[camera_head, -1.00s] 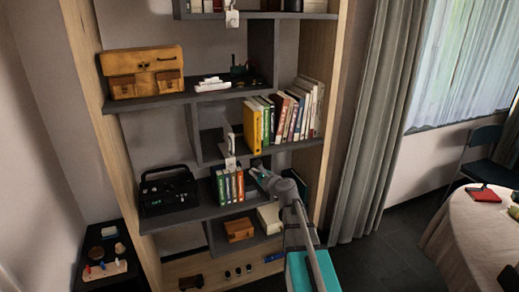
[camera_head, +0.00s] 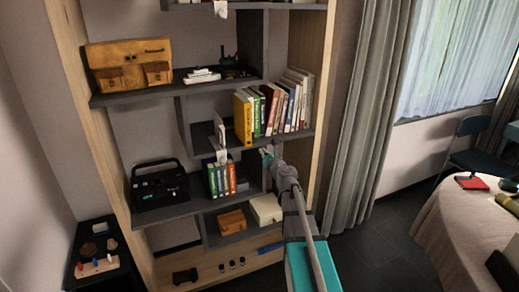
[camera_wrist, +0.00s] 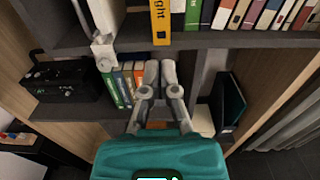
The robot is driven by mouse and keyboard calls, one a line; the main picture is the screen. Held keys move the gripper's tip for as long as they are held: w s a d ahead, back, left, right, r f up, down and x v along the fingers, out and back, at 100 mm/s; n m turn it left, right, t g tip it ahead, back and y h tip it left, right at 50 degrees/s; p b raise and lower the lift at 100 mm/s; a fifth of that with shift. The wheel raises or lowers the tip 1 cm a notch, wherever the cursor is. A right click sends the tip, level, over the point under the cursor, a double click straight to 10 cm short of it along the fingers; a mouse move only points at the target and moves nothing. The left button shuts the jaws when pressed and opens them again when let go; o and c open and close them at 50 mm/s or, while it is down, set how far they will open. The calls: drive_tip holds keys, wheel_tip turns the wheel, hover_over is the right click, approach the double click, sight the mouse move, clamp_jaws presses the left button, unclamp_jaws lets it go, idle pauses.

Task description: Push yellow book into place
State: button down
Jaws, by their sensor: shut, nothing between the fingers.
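The yellow book (camera_head: 242,118) stands upright at the left end of a row of books on the middle right shelf. In the wrist view the yellow book (camera_wrist: 160,22) reaches out past the shelf's front edge, farther than its neighbours. My gripper (camera_head: 267,153) is in front of the shelving, just below and right of the yellow book. In the wrist view my gripper (camera_wrist: 160,70) has its fingers together, with nothing held, right below the book's lower end and apart from it as far as I can tell.
The shelf board (camera_wrist: 225,41) with the book row runs just above my fingers. Several smaller books (camera_wrist: 122,84) stand on the lower shelf to the left. A white bracket (camera_wrist: 104,52) hangs at the shelf edge left of the yellow book. A black radio (camera_head: 158,186) sits farther left.

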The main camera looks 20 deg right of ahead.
sight(248, 135)
drive_tip(key=w, duration=1.3)
drive_tip(key=shift+w+a, duration=0.15)
drive_tip(key=shift+a, duration=0.1)
drive_tip(key=w, duration=0.6)
drive_tip(key=shift+a, duration=0.1)
drive_tip(key=shift+s, duration=0.2)
drive_tip(key=s, duration=1.3)
drive_tip(key=shift+s+d, duration=0.25)
drive_tip(key=shift+s, duration=0.15)
